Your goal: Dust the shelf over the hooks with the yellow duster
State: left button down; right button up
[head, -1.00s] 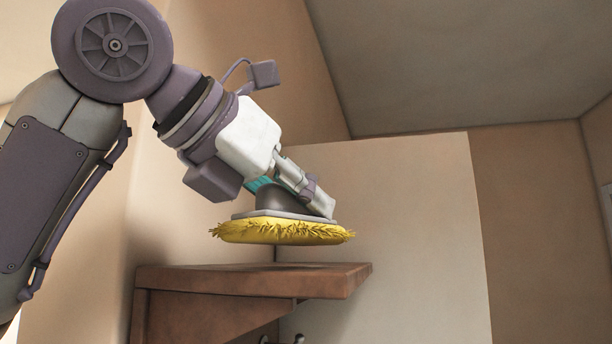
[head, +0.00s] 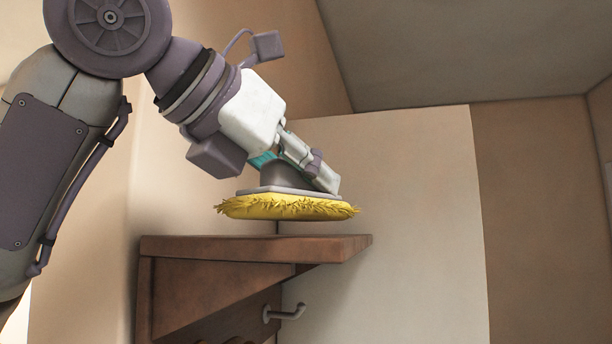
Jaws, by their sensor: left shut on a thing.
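The yellow duster (head: 287,208) has a fringed yellow pad under a grey plate and a dark grey holder. My left gripper (head: 298,172) is shut on the duster from above, and the pad hangs level, facing down. The brown wooden shelf (head: 255,247) is below it, fixed to the wall, with a bracket underneath. A narrow gap shows between the pad and the shelf, so they look apart. A metal hook (head: 284,312) sticks out from a board under the shelf. My right gripper is not in view.
A pale wall panel (head: 400,200) stands behind and to the right of the shelf. A tan wall lies to the left. The space right of the shelf is free.

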pick_arm(q)
jog(key=shift+f+b, duration=0.4)
jog(key=shift+f, duration=0.45)
jog(key=shift+w+r, duration=0.1)
jog(key=shift+w, duration=0.05)
jog(key=shift+w+d+r+p, duration=0.1)
jog(key=shift+w+d+p, duration=0.05)
jog(key=shift+w+p, duration=0.4)
jog(key=shift+w+d+f, duration=0.1)
jog(key=shift+w+d, duration=0.2)
jog(key=shift+w, duration=0.65)
jog(key=shift+w+d+f, duration=0.1)
jog(key=shift+w+d, duration=0.25)
jog(key=shift+w, duration=0.6)
jog(key=shift+w+d, duration=0.3)
jog(key=shift+w, duration=0.65)
jog(key=shift+w+d+r, duration=0.1)
jog(key=shift+w+d, duration=0.1)
jog(key=shift+w, duration=0.55)
jog(key=shift+w+d, duration=0.25)
jog(key=shift+w, duration=0.45)
jog(key=shift+w+d+r, duration=0.1)
jog(key=shift+w+d, duration=0.1)
jog(key=shift+w, duration=0.55)
jog(key=shift+w+d+f, duration=0.1)
jog(key=shift+w+d, duration=0.15)
jog(key=shift+w, duration=0.05)
jog(key=shift+s+f+b, duration=0.3)
jog(key=shift+s+b, duration=0.05)
jog(key=shift+s, duration=0.5)
